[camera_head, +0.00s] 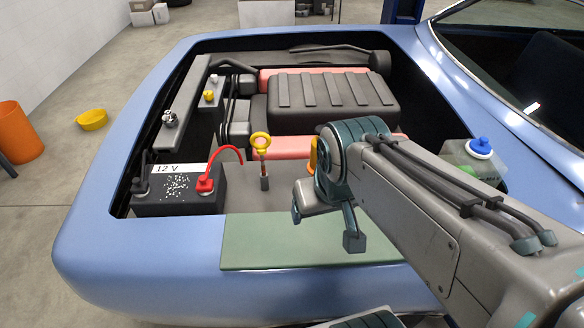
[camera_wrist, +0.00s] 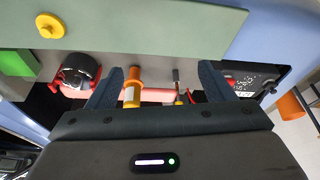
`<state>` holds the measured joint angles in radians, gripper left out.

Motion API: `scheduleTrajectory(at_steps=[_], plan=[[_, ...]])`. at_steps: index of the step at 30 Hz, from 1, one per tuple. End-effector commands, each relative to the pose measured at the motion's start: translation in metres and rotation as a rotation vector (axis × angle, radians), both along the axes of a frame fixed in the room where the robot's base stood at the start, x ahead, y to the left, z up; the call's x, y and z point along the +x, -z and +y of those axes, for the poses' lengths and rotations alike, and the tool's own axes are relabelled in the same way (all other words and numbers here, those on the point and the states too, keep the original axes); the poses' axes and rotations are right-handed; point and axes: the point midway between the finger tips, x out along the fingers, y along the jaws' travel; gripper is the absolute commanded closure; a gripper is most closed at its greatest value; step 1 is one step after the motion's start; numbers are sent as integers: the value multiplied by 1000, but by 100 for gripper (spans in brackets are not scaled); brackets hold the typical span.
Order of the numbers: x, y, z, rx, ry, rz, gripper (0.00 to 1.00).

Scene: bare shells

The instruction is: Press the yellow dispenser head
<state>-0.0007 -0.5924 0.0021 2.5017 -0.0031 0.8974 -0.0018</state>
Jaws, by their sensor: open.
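My gripper (camera_head: 325,222) is open and empty above the engine bay, near the green mat (camera_head: 285,250); its two fingers stand apart in the wrist view (camera_wrist: 160,78).
Below the fingers are an orange-yellow cylinder (camera_wrist: 133,86) and a yellow-ringed dipstick (camera_head: 261,145). The black battery (camera_head: 180,205) with a red cable is at left. A blue-capped tank (camera_head: 470,160) is at right. A red-and-black part (camera_wrist: 76,76) lies beside one finger.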

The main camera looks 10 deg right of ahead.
Motion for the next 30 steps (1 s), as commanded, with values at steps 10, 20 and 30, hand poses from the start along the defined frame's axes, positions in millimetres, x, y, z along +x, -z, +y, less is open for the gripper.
scheduleTrajectory(at_steps=[10,20,30], plan=[[46,-5,-8,0,30,-47,100],[143,-20,-34,-1,90,-153,100],[239,-24,-76,-8,150,-263,100]])
